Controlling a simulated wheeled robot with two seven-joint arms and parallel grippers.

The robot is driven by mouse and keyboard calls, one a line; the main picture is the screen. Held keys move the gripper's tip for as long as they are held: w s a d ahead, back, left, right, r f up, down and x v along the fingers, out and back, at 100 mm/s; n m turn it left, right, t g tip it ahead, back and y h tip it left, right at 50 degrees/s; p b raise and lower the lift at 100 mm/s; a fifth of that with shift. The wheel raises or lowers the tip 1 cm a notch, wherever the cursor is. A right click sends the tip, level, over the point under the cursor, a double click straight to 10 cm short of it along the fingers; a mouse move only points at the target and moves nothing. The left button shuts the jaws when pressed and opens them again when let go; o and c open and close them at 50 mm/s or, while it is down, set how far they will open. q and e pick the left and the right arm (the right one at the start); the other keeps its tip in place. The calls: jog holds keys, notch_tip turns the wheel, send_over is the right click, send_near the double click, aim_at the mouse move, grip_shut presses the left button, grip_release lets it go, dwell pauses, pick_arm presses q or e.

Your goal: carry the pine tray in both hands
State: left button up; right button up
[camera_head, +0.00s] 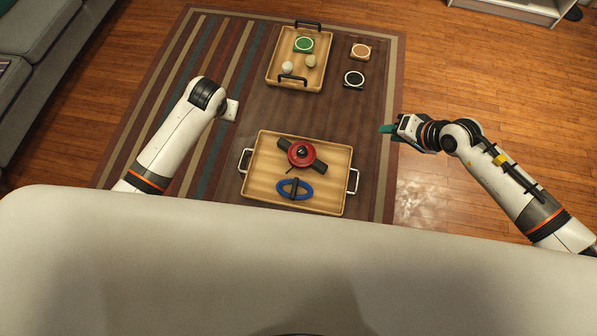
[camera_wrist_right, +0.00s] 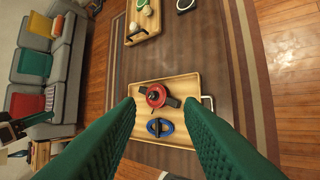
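Two light wooden trays are in the head view; I cannot tell by look alone which is called pine. The near tray (camera_head: 262,180) has pale metal handles and holds a red lidded pot (camera_head: 301,154) and a blue oval item (camera_head: 295,188). The far tray (camera_head: 283,67) has black handles and holds a green-topped round item and two pale balls. My right gripper (camera_head: 386,129) is right of the near tray, apart from it. Its green fingers (camera_wrist_right: 163,115) are spread and empty. My left gripper (camera_head: 231,110) is up-left of the near tray; its fingers are hidden.
A tan-topped round item (camera_head: 360,51) and a black-rimmed one (camera_head: 354,79) stand right of the far tray. The dark brown surface (camera_head: 320,115) between the trays is clear. A grey sofa (camera_head: 40,80) is at left, and a striped rug (camera_head: 180,80) lies on the wooden floor.

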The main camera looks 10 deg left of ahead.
jog(key=v, duration=0.7)
jog(key=shift+s+d, duration=0.25)
jog(key=shift+s, duration=0.1)
jog(key=shift+r, duration=0.15)
